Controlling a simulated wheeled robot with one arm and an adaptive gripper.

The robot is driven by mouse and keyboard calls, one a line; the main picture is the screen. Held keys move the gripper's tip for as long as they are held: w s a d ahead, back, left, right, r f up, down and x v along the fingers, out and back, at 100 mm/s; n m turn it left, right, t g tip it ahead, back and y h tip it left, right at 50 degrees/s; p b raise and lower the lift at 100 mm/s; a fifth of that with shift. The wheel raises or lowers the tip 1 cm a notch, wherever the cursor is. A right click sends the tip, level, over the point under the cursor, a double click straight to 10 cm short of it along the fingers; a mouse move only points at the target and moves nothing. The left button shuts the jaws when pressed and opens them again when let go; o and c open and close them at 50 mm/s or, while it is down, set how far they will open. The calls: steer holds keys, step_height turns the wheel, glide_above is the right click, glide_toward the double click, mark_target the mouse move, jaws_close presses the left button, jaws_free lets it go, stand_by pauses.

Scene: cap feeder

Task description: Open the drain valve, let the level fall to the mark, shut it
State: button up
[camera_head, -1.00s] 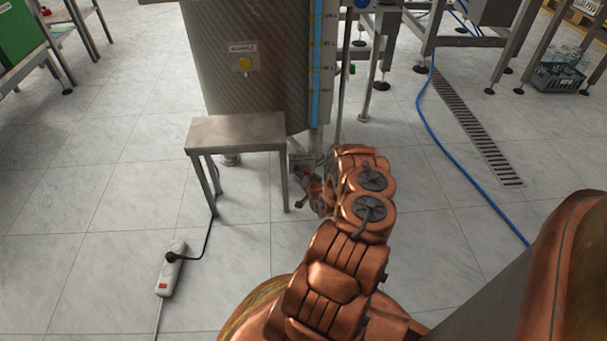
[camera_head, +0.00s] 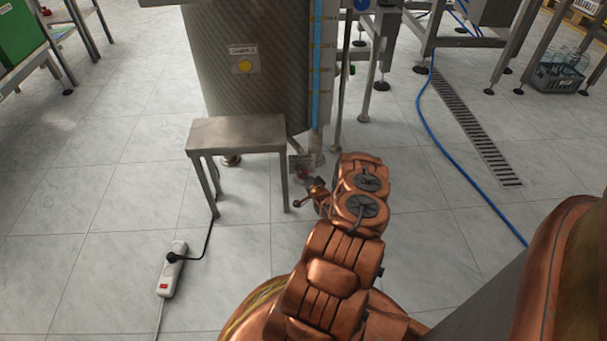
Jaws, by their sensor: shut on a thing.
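The steel tank (camera_head: 245,90) stands at the top middle. Its sight tube (camera_head: 317,70) on the right side shows a blue column beside a scale; I cannot make out a separate mark. Low by the tank's foot, right of the stool, is the drain valve, with a small red part (camera_head: 303,172) showing. My gripper (camera_head: 309,182) is at this red part and shut on it, apparently the valve handle. The fingers are small and dark here, and the valve body is mostly hidden. I cannot tell how far the handle is turned.
A steel stool (camera_head: 237,132) stands in front of the tank, close to the left of my gripper. A white power strip (camera_head: 171,270) with a black cable lies on the floor. A blue hose (camera_head: 450,155) and a floor drain grate (camera_head: 475,130) are at the right.

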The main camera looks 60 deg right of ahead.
steer(key=m, duration=0.1)
steer(key=m+t+b, duration=0.1)
steer(key=m, duration=0.1)
steer(key=m+t+b, duration=0.1)
steer(key=shift+f+m, duration=0.3)
steer(key=shift+s+m+t+h+b, duration=0.1)
steer(key=shift+m+t+h+b, duration=0.35)
steer(key=shift+m+b, duration=0.75)
steer(key=shift+r+m, duration=0.1)
steer(key=shift+m, duration=0.2)
steer(key=o, duration=1.2)
steer(key=shift+c, duration=0.2)
steer(key=v, duration=1.2)
stand_by(2.6)
